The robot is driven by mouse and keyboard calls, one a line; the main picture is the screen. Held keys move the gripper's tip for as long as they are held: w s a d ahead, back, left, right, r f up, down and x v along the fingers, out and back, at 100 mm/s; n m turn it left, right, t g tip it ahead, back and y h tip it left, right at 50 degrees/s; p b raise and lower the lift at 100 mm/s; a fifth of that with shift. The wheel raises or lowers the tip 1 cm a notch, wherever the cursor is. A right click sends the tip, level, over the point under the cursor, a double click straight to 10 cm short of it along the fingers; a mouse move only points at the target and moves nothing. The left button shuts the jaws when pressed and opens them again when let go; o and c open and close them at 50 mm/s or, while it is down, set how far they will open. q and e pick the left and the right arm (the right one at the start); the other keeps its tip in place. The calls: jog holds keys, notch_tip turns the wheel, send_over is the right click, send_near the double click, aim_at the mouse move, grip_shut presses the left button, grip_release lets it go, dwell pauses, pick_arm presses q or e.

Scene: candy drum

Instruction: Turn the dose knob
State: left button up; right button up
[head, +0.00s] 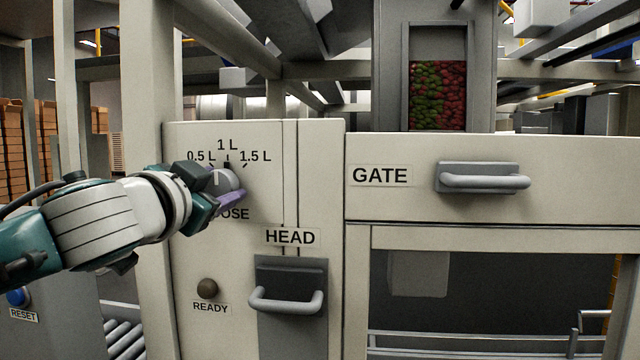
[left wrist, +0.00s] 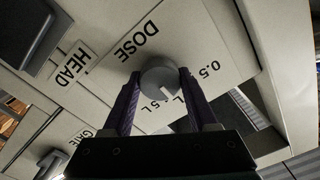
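The grey round dose knob (head: 224,178) sits on the pale panel, under the marks 0.5 L, 1 L and 1.5 L. Its light pointer line points roughly up, near the 1 L mark. My left gripper (head: 227,186) comes in from the left, its purple finger along the knob's lower right edge. In the left wrist view, the two fingers of my left gripper (left wrist: 160,80) stand on either side of the dose knob (left wrist: 157,74) and appear to touch it. The gripper hides part of the DOSE label in the head view. My right gripper is not in view.
Below the knob are the READY lamp (head: 207,289) and the HEAD handle (head: 287,302). The GATE handle (head: 484,181) is on the right. A window with red and green candies (head: 437,95) is above it. A blue RESET button (head: 18,297) is at lower left.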

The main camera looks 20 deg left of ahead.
pick_arm(q)
jog(key=c, duration=0.8)
jog(key=shift+c, duration=0.2)
jog(key=shift+m, duration=0.4)
jog(key=m+p, duration=0.1)
jog(key=m, duration=0.2)
jog(key=shift+m, duration=0.3)
jog(key=shift+m+p, duration=0.65)
jog(key=shift+m, duration=1.65)
jog(key=o, duration=1.4)
